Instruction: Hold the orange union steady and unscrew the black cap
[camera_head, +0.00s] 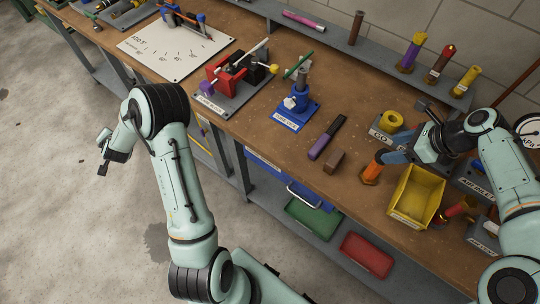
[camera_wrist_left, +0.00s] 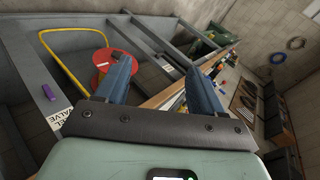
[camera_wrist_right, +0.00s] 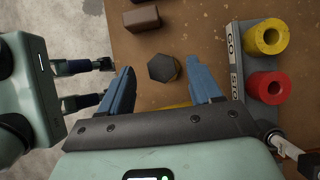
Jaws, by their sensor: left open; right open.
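The orange union (camera_head: 371,173) stands on the workbench, left of the yellow bin. In the right wrist view the right gripper (camera_wrist_right: 160,82) is open and empty, with the cap between and slightly past the fingertips. My left gripper (camera_head: 104,153) is open and empty, out over the floor left of the bench, far from the union.
A yellow bin (camera_head: 416,196) stands right beside the union. A brown block (camera_head: 334,161) and a dark purple-ended bar (camera_head: 328,138) lie to its left. The GO stand with a yellow ring (camera_head: 390,121) is behind. Bare bench lies between block and stand.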

